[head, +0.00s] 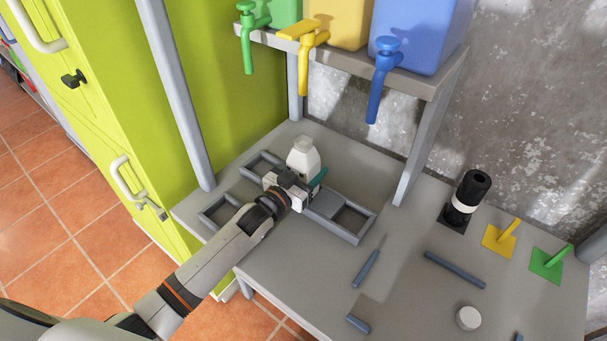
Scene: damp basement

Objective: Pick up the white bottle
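The white bottle (303,157) stands upright at the grey rack (364,233) on the left part of the workbench. Its shoulder and cap show; its lower part is hidden behind my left gripper. My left gripper (298,180) is right at the bottle's near side, with a dark green piece showing at its right. Its fingertips are mostly hidden, so I cannot tell whether they are apart or closed on the bottle. My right gripper is not in view.
Green, yellow and blue containers (420,35) with taps sit on a shelf above the bench (310,270). A shelf post (420,140) stands right of the bottle. A black cylinder (468,190), yellow and green handled plates, bars and a white round piece (468,318) lie rightward.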

